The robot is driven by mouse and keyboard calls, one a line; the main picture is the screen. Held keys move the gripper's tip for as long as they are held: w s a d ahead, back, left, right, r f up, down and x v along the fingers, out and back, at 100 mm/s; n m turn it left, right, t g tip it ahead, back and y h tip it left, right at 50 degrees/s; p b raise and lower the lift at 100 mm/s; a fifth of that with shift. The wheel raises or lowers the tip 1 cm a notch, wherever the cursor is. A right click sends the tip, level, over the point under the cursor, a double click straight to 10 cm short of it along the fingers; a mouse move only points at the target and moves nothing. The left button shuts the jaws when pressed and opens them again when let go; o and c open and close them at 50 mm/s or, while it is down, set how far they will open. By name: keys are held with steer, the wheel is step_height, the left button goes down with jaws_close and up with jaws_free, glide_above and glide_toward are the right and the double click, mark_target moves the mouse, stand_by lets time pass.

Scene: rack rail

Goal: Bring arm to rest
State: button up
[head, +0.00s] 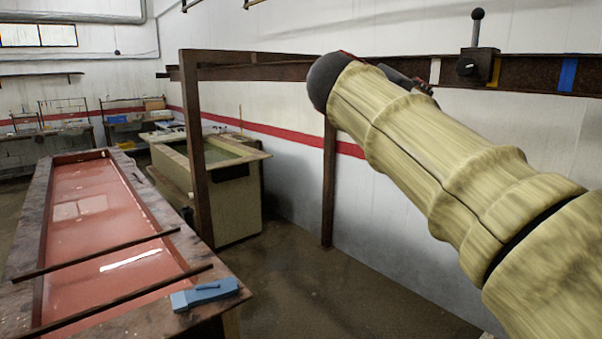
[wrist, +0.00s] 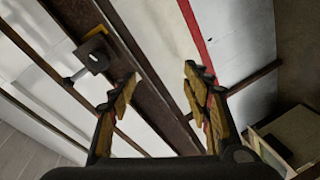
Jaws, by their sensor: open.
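My arm comes in from the right of the head view, wrapped in a pale yellow-green sleeve, and reaches up and left towards the rusty rail. My gripper (wrist: 157,95) shows in the wrist view with its two yellow and black fingers wide apart and nothing between them. In the head view the gripper is mostly hidden behind the dark wrist end of the arm. The rail (head: 530,75) runs along the white wall and also crosses the wrist view (wrist: 165,115). A lever with a dark box (head: 478,65) sits on the rail, apart from the gripper; it shows at upper left in the wrist view (wrist: 93,55).
A long red-bottomed trough (head: 90,200) stands at left, with a blue block (head: 205,293) on its near rim. A pale tank (head: 225,205) stands behind the rusty post (head: 193,150). A blue mark (head: 567,75) is on the rail. The floor between is clear.

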steer(key=s+a+f+g+y, duration=0.1)
steer(key=s+a+f+y, duration=0.15)
steer(key=f, duration=0.65)
steer(key=s+a+f+n+g+y, duration=0.1)
steer(key=s+f+y, duration=0.15)
steer(key=f, duration=0.65)
steer(key=s+a+f+g+y, duration=0.2)
steer(key=s+f, duration=0.2)
steer(key=f, duration=0.5)
steer(key=s+f+m+g+y, duration=0.1)
steer(key=s+f+m+y, duration=0.1)
steer(key=s+f, duration=0.7)
steer(key=s+f+m+y, duration=0.2)
steer(key=s+f, duration=0.8)
steer(key=s, duration=0.5)
steer(key=shift+a+f+g, duration=0.2)
steer(key=shift+a+g, duration=0.2)
steer(key=shift+a, duration=0.05)
